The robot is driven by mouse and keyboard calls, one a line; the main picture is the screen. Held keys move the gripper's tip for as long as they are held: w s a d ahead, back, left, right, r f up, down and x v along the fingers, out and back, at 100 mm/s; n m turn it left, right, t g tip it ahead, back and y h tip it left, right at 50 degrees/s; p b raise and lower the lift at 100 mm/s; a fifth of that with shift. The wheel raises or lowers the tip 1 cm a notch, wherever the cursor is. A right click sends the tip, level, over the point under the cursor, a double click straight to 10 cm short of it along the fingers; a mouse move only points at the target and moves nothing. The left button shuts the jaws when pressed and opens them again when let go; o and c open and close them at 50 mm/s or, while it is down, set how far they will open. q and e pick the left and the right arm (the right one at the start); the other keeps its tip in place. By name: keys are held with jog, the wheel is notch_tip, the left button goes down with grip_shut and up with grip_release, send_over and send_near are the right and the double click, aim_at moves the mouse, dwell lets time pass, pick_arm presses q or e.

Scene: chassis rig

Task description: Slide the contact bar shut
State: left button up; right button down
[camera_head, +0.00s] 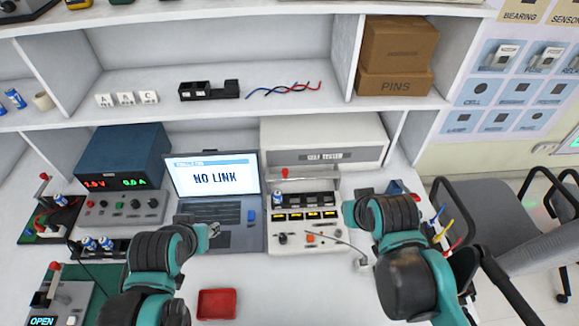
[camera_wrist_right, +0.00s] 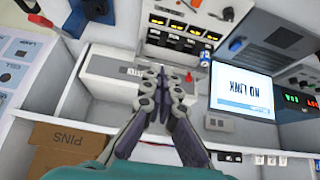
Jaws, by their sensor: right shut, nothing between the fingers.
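The tester (camera_head: 325,230) is a pale unit behind the table's middle, with a dark slotted bay (camera_head: 305,199), a row of yellow displays and a red knob (camera_head: 284,173) above the bay. I cannot tell clearly which part is the contact bar. A blue and white cell (camera_head: 277,197) stands at the bay's left end; it also shows in the right wrist view (camera_wrist_right: 205,58). My right gripper (camera_head: 350,212) is beside the tester's right edge. In the right wrist view its fingers (camera_wrist_right: 165,72) are together and empty. My left gripper (camera_head: 214,230) hovers over the laptop; its jaws are too small to judge.
The laptop (camera_head: 213,178) reads "NO LINK" left of the tester. A red tray (camera_head: 217,304) lies in front. A power supply (camera_head: 122,160) and small rigs stand at left. Shelves with boxes (camera_head: 398,45) are above. Coloured leads (camera_head: 440,222) lie at right.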

jog(key=w+a+n+g+p, duration=0.1)
jog(key=w+a, duration=0.2)
jog(key=w, duration=0.5)
jog(key=w+a+n+g+y+p, duration=0.1)
jog(key=w+a+n, duration=0.1)
jog(key=w+a, duration=0.35)
jog(key=w+a+n+p, duration=0.1)
jog(key=w+a, duration=0.1)
jog(key=w, duration=0.7)
jog(key=w+a+f+n+g, duration=0.1)
jog(key=w+a+f, duration=0.3)
jog(key=w+f, duration=0.1)
jog(key=shift+w+a+f+y+p, duration=0.3)
jog(key=shift+w+a+p, duration=0.1)
jog(key=shift+w, duration=0.2)
jog(key=b+x, duration=0.2)
jog(key=x, duration=0.7)
jog(key=shift+f+b, duration=0.35)
jog(key=s, duration=0.1)
jog(key=s+d, duration=0.1)
jog(key=s+b, duration=0.1)
jog(key=shift+s+d+f, duration=0.2)
jog(key=shift+s+d, duration=0.05)
jog(key=shift+d, duration=0.1)
